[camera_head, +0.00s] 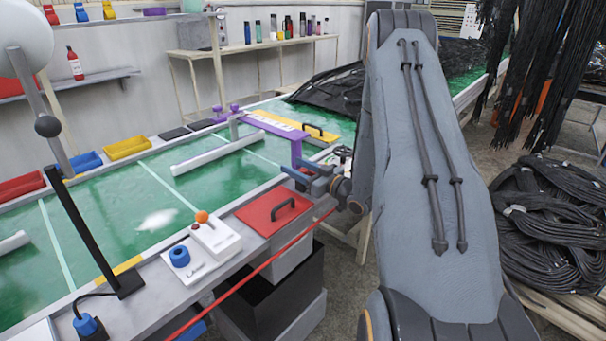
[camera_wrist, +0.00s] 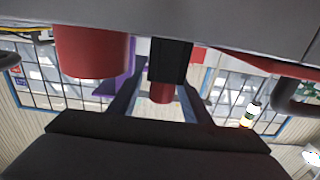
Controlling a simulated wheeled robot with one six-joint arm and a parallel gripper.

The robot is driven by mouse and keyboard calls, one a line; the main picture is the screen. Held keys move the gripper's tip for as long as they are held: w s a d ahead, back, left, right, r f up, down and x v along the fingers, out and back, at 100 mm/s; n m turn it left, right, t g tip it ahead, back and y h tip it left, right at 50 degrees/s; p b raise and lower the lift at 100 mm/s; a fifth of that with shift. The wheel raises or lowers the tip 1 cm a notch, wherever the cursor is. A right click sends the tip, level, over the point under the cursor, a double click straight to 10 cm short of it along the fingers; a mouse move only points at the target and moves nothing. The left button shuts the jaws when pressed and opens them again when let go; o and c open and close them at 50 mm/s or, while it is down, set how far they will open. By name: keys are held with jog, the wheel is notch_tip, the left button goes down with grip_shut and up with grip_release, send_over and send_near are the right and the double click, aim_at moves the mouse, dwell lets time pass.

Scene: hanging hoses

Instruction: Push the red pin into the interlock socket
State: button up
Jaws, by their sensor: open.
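My gripper (camera_head: 306,179) is open beside the purple bracket at the near edge of the green table in the head view. In the wrist view my two dark fingers (camera_wrist: 162,104) stand apart. A short red cylinder, which looks like the red pin (camera_wrist: 161,93), shows between them below a black block (camera_wrist: 170,60). This block may be the interlock socket, but I cannot tell for sure. I cannot tell whether either finger touches the pin.
A thick red cylinder (camera_wrist: 92,50) is close at the wrist view's left. The purple bracket (camera_head: 270,126) spans over the green table (camera_head: 95,245). A red panel (camera_head: 262,214) with a black handle, a white control box (camera_head: 216,238) and a black post (camera_head: 92,235) line the near edge. Black hoses (camera_head: 548,215) lie right.

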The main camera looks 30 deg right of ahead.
jog(key=shift+w+a, duration=0.2)
jog(key=shift+w, duration=0.2)
jog(key=c, duration=1.1)
grip_shut()
